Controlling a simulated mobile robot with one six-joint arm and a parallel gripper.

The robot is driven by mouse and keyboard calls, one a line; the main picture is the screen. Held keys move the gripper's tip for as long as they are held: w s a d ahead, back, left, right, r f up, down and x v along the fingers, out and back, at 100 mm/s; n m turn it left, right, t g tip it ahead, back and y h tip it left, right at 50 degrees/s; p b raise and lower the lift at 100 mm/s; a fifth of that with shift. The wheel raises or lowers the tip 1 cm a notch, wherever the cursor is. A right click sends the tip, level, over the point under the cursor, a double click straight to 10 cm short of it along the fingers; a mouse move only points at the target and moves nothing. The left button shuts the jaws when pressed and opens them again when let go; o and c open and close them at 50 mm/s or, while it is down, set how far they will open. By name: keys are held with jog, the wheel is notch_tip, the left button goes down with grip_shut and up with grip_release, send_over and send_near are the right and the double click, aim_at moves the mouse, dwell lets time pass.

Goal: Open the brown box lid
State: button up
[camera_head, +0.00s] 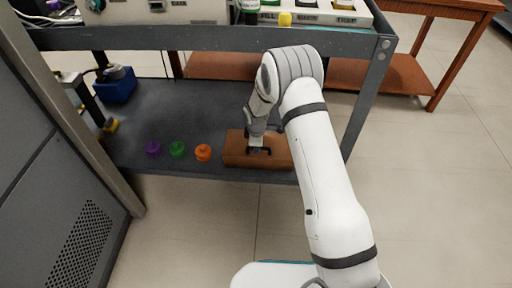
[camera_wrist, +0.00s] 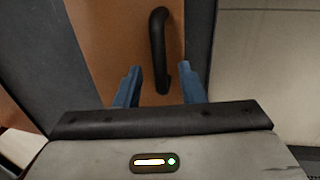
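The brown box (camera_head: 233,155) sits at the front edge of the dark lower shelf in the head view. Its brown top fills the upper middle of the wrist view (camera_wrist: 105,35), with a black curved handle (camera_wrist: 158,45) on it. My gripper (camera_head: 259,150) is over the box at the handle. In the wrist view, the two blue fingers of my gripper (camera_wrist: 161,85) are apart, one on each side of the handle's near end. The fingers do not appear to touch the handle. The box looks closed, and part of it is hidden behind my arm.
Purple (camera_head: 153,149), green (camera_head: 177,149) and orange (camera_head: 203,152) knobbed pieces stand in a row left of the box. A blue container (camera_head: 115,86) is at the shelf's back left. A grey shelf post (camera_head: 366,95) rises at the right. The middle of the shelf (camera_head: 190,105) is clear.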

jog(key=shift+w+f, duration=0.1)
jog(key=shift+f, duration=0.35)
jog(key=shift+d, duration=0.1)
jog(key=shift+c, duration=0.3)
grip_shut()
